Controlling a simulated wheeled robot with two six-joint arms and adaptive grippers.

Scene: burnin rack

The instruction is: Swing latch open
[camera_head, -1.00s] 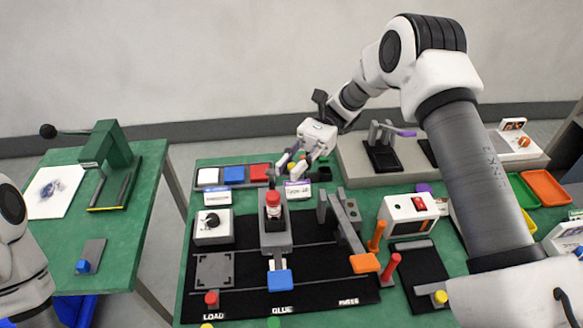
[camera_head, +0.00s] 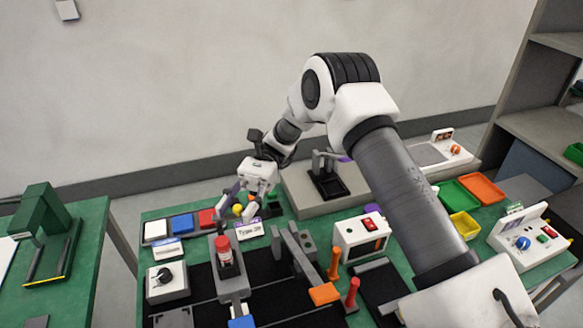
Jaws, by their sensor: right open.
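My right gripper (camera_head: 239,203) is open, fingers pointing down, over the back of the green table near small coloured balls and the "Type 2B" label card (camera_head: 250,230). I see nothing held in it. No part is plainly marked as the latch. A purple-tipped lever (camera_head: 345,158) on a dark fixture stands at the back, partly behind my right arm and apart from the gripper. A grey lever with an orange end (camera_head: 324,293) lies across the black mat, also apart from the gripper. My left gripper is not in view.
A red-capped bottle (camera_head: 223,250) stands in a grey holder close in front of the right gripper. White, blue and red blocks (camera_head: 181,223) lie left of it.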

